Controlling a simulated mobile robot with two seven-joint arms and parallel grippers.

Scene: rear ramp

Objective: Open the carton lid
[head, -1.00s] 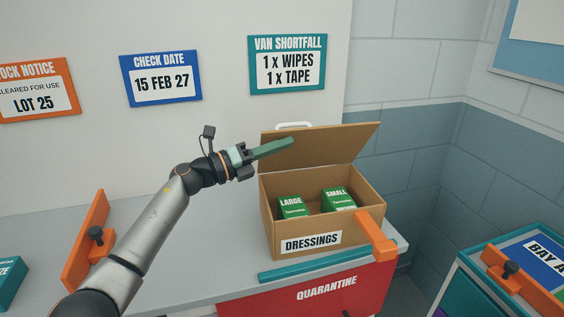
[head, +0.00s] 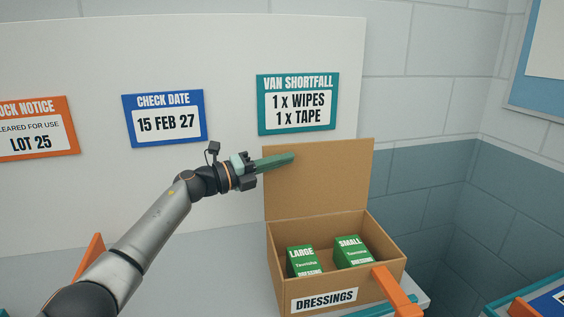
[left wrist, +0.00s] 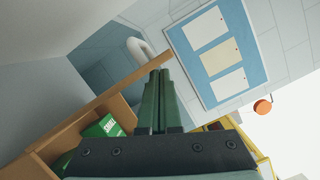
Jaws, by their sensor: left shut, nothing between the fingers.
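The dressings carton (head: 337,299) is a brown box on the counter, with its lid (head: 335,180) standing upright along the back edge. Inside are a green LARGE box (head: 304,262) and a green SMALL box (head: 352,252). My left gripper (head: 292,158) is shut and empty, its green fingers in front of the lid's upper left part. I cannot tell whether they touch the lid. In the left wrist view the shut fingers (left wrist: 158,100) point past the lid's edge (left wrist: 95,105), and the SMALL box (left wrist: 103,128) shows at lower left. My right gripper is not in view.
An orange clamp-like piece (head: 396,292) sits at the carton's front right. A white wall panel behind carries the van shortfall sign (head: 298,104) and the check date sign (head: 165,117). Counter left of the carton is clear near it.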

